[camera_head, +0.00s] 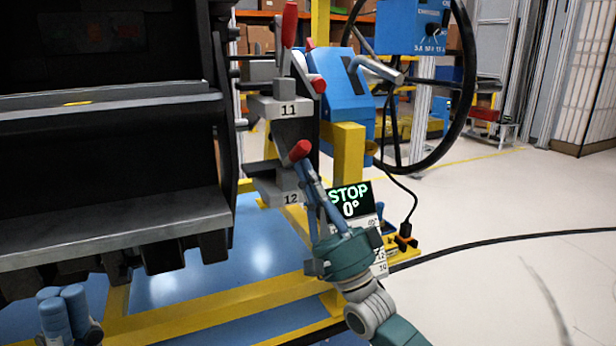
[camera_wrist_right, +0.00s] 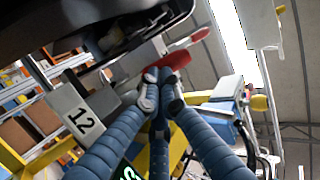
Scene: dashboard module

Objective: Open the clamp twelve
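Clamp twelve is a grey block labelled 12 (camera_head: 277,186) on the fixture, under the clamp labelled 11 (camera_head: 284,107). Its red-tipped handle (camera_head: 299,150) points out toward me. My right gripper (camera_head: 306,168) is just below and in front of this handle, fingers pointing up. In the right wrist view, the 12 label (camera_wrist_right: 80,120) is at left and the red handle (camera_wrist_right: 180,60) is just beyond the fingertips (camera_wrist_right: 160,82). The fingertips are drawn together; contact with the handle is unclear. My left gripper (camera_head: 66,308) is at the lower left, partly cut off, away from the clamps.
The dark dashboard module (camera_head: 120,225) fills the left side, close to the clamps. A yellow post (camera_head: 347,160), a blue box (camera_head: 345,95) and a black steering wheel (camera_head: 470,70) stand to the right. A STOP 0° display (camera_head: 350,200) is behind my right gripper.

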